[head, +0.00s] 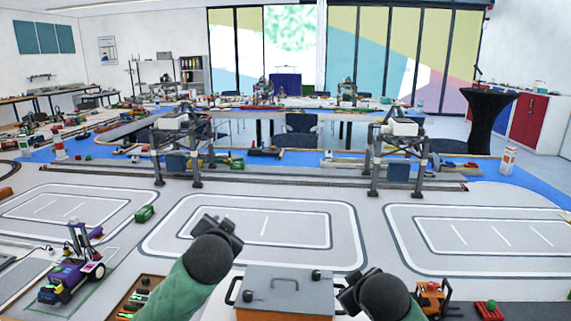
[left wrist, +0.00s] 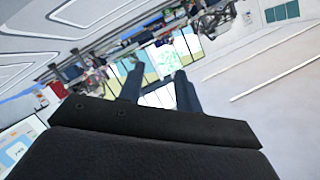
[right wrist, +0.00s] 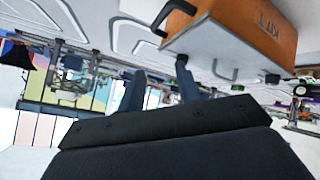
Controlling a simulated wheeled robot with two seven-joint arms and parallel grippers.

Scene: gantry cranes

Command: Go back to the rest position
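My left gripper (head: 224,228) is raised over the white floor mat left of centre in the head view. In the left wrist view its two fingers (left wrist: 158,72) stand apart with nothing between them. My right gripper (head: 354,290) is lower, beside the right end of a grey-lidded box (head: 285,284). In the right wrist view its fingers (right wrist: 160,68) are also apart and empty.
Two gantry cranes (head: 176,150) and (head: 399,155) stand behind the mat by a rail track. A purple wheeled vehicle (head: 72,268) is at the left, near a tray (head: 140,296) of small parts. An orange toy (head: 432,297) stands at the right. The mat's middle is clear.

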